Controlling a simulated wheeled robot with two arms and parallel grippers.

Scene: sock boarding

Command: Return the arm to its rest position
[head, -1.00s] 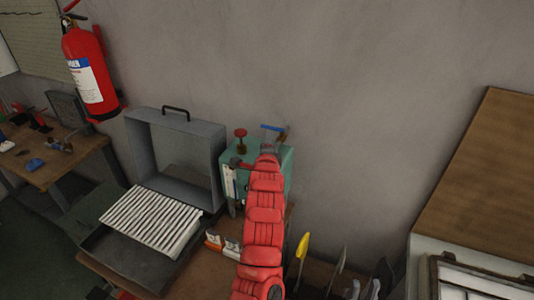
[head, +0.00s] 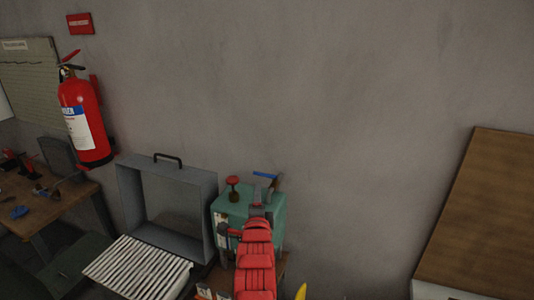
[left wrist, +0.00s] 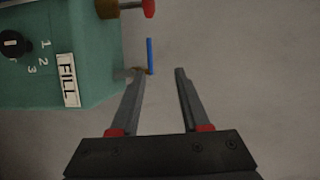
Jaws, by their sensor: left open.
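My left arm (head: 256,265), red and segmented, comes up from the bottom middle of the head view in front of a green box. My left gripper (head: 260,200) is at its far end, small and partly blended with the things there. In the left wrist view the left gripper (left wrist: 158,73) has its two dark fingers apart with nothing between them. The fingers are beside the green box (left wrist: 50,70), which has a FILL label and a dial. A blue lever (left wrist: 150,55) shows just beyond the fingertips. My right gripper is not in view.
The green box (head: 235,215) bears a red knob (head: 232,182). An open grey case (head: 130,205) and a white ribbed panel (head: 135,270) are at its left. A fire extinguisher (head: 85,120) hangs on the wall. A wooden surface (head: 485,200) is at right. The wall between is bare.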

